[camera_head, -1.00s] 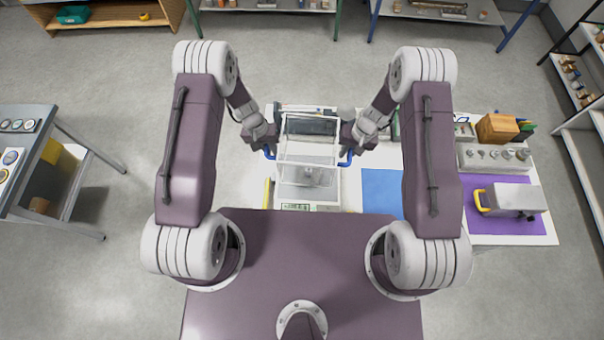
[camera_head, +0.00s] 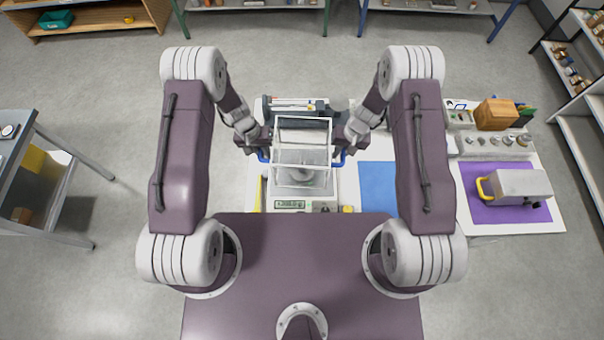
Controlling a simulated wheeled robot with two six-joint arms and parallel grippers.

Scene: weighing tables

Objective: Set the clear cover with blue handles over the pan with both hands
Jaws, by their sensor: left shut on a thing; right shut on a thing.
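The clear box-shaped cover (camera_head: 301,143) has pale edges and a blue handle on each side. My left gripper (camera_head: 263,154) is shut on the left blue handle and my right gripper (camera_head: 342,156) is shut on the right blue handle. The cover is level between them, in front of the balance in the view. The balance (camera_head: 322,206) has a lit display at its near edge. Its pan (camera_head: 298,176) shows partly through and below the cover's near side. I cannot tell how high the cover is above the balance.
A blue mat (camera_head: 378,188) lies to the right. Further right are a purple mat (camera_head: 512,213) with a grey yellow-handled device (camera_head: 518,186), a block of metal weights (camera_head: 492,145) and a wooden box (camera_head: 496,114). A yellow strip (camera_head: 258,193) lies left of the balance.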

